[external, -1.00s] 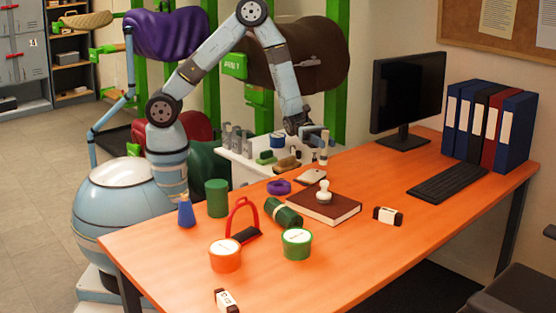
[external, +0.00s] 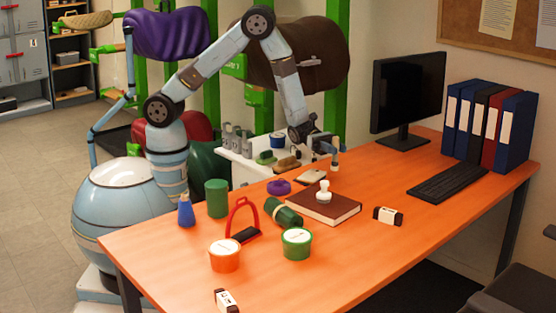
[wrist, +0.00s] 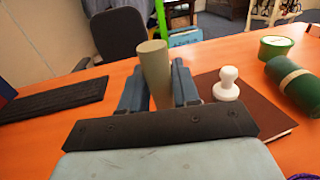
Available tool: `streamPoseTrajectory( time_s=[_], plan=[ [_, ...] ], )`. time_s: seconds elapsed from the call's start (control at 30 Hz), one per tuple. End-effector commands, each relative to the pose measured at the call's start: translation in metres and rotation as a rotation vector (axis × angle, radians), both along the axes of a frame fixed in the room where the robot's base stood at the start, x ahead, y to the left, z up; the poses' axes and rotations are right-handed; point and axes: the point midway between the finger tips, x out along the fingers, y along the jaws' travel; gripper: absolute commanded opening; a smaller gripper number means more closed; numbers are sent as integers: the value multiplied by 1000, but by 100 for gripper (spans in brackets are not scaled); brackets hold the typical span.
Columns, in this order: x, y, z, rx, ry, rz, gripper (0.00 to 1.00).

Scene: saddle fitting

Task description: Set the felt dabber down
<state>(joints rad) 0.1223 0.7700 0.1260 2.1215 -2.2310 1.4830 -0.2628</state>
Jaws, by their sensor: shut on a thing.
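The felt dabber, a beige-grey cylinder (wrist: 154,66), stands between the two fingers of my gripper (wrist: 158,82) in the wrist view. My gripper is shut on it. In the external view my gripper (external: 331,146) is over the far edge of the orange desk (external: 375,255), left of the monitor, and the dabber (external: 335,161) hangs down from it roughly upright. Its lower end is close to the desk top; I cannot tell whether it touches.
A brown book (external: 335,207) with a white knobbed tool (external: 324,192) lies nearby, with a light flat item (external: 311,176) beside it. The monitor (external: 408,95) and keyboard (external: 448,181) stand to the right. Desk surface between dabber and keyboard is clear.

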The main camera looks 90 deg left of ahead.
Motion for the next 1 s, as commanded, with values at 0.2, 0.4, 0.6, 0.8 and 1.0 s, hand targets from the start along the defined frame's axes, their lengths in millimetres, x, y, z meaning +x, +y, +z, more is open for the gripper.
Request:
streamPoseTrajectory(
  time_s=[0.2, 0.4, 0.6, 0.8, 1.0],
  plan=[
    [23, -6, -31, 2, 0, -2, 0],
    [34, -8, -42, 0, 0, -1, 0],
    [40, -9, -51, 1, 1, -2, 0],
    [39, -10, -76, 0, 1, -2, 0],
    [39, -9, -79, 1, -1, -1, 0]
  ],
)
